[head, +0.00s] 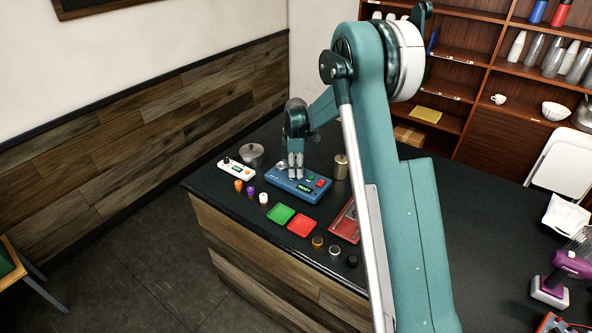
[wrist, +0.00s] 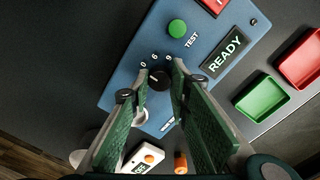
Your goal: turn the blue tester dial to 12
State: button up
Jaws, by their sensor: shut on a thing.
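The blue tester (head: 283,185) lies on the dark counter; in the wrist view its blue face (wrist: 122,92) fills the middle. Its small black dial (wrist: 158,80) sits between my fingertips, with 0, 6 and 9 printed around it. The mark for 12 is not visible; a finger covers that side. My gripper (wrist: 162,72) is shut on the dial from above. In the head view my gripper (head: 296,170) hides the dial. The dial's setting is too small to read. The tester's display (wrist: 228,52) says READY.
A green TEST button (wrist: 177,28) and a red part (wrist: 213,4) are on the tester. Green (head: 280,215) and red (head: 302,225) trays lie in front. A white device (head: 236,170) is left, a brass canister (head: 341,167) right. Several small caps line the counter's front.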

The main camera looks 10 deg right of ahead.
jog(key=shift+m+b, duration=0.35)
jog(key=shift+m, duration=0.15)
jog(key=m+b, duration=0.3)
jog(key=m, duration=0.1)
jog(key=shift+f, duration=0.1)
jog(key=m+b, duration=0.2)
jog(key=m, duration=0.4)
jog(key=shift+m+b, duration=0.3)
jog(key=shift+b, duration=0.1)
jog(key=m+b, duration=0.2)
jog(key=m, duration=0.4)
jog(key=shift+w+g, duration=0.1)
jog(key=shift+g, duration=0.3)
jog(key=m+b, duration=0.1)
jog(key=m, duration=0.5)
jog(key=o, duration=0.9)
